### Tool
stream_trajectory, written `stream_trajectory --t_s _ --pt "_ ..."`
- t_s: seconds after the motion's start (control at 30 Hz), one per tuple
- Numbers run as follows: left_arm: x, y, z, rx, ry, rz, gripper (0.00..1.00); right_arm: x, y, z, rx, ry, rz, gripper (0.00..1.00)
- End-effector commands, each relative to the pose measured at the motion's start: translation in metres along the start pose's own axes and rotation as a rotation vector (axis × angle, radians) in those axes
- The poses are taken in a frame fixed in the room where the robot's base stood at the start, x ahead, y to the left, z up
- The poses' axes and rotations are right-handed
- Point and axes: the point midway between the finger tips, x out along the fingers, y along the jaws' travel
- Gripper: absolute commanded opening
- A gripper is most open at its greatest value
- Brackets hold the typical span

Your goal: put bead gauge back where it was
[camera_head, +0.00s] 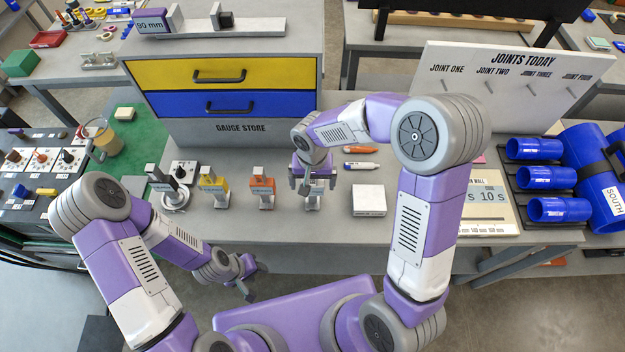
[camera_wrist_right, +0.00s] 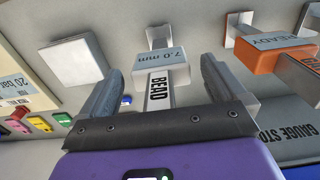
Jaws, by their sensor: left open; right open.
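The bead gauge (camera_head: 313,202) stands on the grey table, to the right of the orange gauge. In the right wrist view the bead gauge (camera_wrist_right: 160,68) shows a grey block marked 7.0 mm and a white BEAD label. My right gripper (camera_head: 306,186) is above it and partly hides it in the head view. In the right wrist view my right gripper (camera_wrist_right: 160,85) is open, with one finger on each side of the gauge and gaps visible. My left gripper (camera_head: 250,280) is open and empty, low in front of the table's front edge.
An orange READY gauge (camera_head: 262,191), a yellow gauge (camera_head: 213,186) and a grey gauge (camera_head: 165,185) stand in a row to the left. A white square block (camera_head: 369,200) is to the right. Pens (camera_head: 362,166) lie behind. The gauge store (camera_head: 240,132) stands at the back.

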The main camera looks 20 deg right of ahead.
Motion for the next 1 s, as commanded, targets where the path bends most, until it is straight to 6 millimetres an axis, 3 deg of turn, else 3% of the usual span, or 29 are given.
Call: stream_trajectory --t_s 0.27,0.7,1.0 --pt "-0.005 0.002 0.0 0.0 0.0 0.0 0.43 -0.009 0.0 -0.001 0.001 0.003 -0.001 0.98" --pt "-0.013 0.005 0.001 0.0 0.0 0.0 0.43 -0.099 -0.001 -0.001 0.0 0.004 -0.003 0.98" --pt "-0.015 0.005 0.001 0.0 0.0 0.0 0.43 -0.123 0.0 0.0 0.0 0.0 0.0 0.98"
